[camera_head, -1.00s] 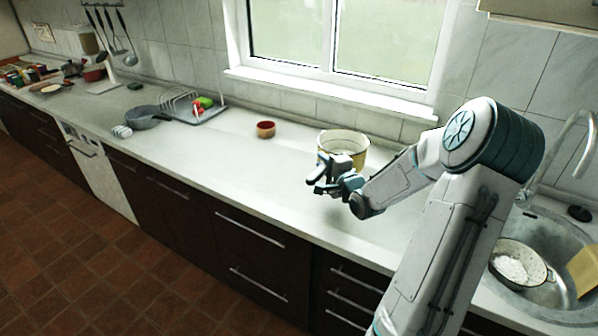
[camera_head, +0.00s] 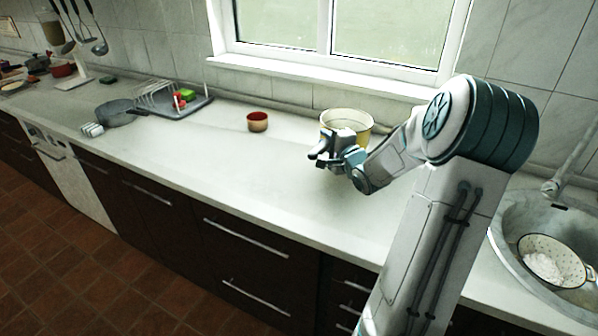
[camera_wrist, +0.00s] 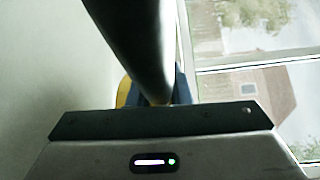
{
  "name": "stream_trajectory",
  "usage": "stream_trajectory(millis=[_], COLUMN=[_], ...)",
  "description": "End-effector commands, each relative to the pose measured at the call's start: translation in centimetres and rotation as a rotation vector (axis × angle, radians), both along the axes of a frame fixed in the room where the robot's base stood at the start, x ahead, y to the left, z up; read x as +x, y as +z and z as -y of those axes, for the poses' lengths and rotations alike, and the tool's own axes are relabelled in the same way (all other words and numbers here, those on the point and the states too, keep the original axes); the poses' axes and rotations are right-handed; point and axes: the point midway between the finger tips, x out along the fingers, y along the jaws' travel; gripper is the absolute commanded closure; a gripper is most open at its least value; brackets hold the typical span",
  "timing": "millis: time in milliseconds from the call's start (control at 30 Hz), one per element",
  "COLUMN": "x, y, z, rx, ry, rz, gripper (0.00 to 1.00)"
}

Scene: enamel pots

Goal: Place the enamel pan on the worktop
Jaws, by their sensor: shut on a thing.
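The enamel pan (camera_head: 362,134) is pale inside with a yellow outer side, and it is upright. It is right of the small red-and-tan bowl, towards the window. My gripper (camera_head: 335,148) is at the pan's near side, shut on it, and hides part of its front. The pan appears a little above the worktop (camera_head: 235,165), but its base is hidden, so the gap cannot be judged. In the wrist view, a thick dark bar, perhaps the pan's handle, crosses the top, with a bit of yellow (camera_wrist: 123,92) beside it.
The small bowl (camera_head: 257,122) stands left of the pan. A grey pan (camera_head: 118,113) and a dish rack (camera_head: 185,102) are further left. The worktop's middle is clear, with the window behind.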

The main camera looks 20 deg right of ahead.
Motion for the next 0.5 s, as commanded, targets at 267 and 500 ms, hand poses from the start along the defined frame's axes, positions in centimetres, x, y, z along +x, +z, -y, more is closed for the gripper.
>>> stream_trajectory(millis=[267,500], x=[3.0,5.4], y=[-2.9,-5.6], z=[-5.3,-9.0], rx=[0.001,0.001], ry=[0.023,0.019], rz=[0.002,0.003], gripper=[1.0,1.0])
